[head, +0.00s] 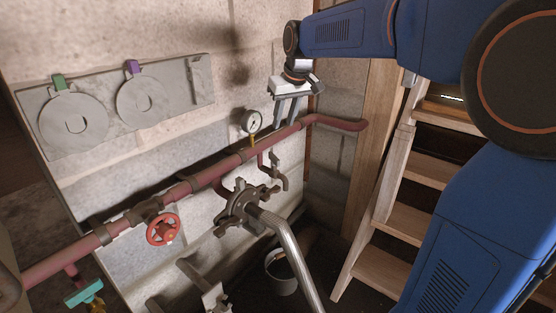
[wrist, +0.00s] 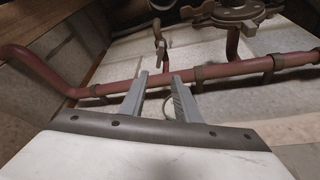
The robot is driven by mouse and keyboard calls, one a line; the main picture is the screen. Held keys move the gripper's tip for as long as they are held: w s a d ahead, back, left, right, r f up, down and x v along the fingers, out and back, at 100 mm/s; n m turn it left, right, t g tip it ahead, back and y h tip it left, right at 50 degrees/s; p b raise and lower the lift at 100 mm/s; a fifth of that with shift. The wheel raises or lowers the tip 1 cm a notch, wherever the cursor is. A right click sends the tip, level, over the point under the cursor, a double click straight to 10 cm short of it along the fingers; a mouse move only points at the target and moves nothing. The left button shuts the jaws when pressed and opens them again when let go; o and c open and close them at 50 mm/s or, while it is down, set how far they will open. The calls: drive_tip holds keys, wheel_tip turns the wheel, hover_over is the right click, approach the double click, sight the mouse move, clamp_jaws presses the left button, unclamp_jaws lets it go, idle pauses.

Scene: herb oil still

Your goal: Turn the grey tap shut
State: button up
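A small grey tap (head: 278,172) hangs on a short branch below the red pipe, to the right of the clamped flange in the head view. In the wrist view the tap (wrist: 160,42) shows beyond the pipe, its lever hard to make out. My gripper (head: 286,121) is in front of the wall, above the pipe and above the tap. In the wrist view my gripper (wrist: 157,78) has its two grey fingers apart with nothing held between them. The fingertips overlap the pipe in that picture, and they are apart from the tap.
The red pipe (head: 203,180) runs along the wall. A gauge (head: 252,121) stands left of my gripper. A grey clamped flange (head: 243,205) with a metal tube, a red handwheel (head: 163,229) and a teal-handled tap (head: 83,292) are further left. Wooden stairs (head: 405,221) stand right.

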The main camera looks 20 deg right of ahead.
sight(274, 156)
drive_tip(key=x, duration=1.7)
drive_tip(key=shift+f, duration=0.2)
drive_tip(key=shift+c, duration=0.5)
clamp_jaws()
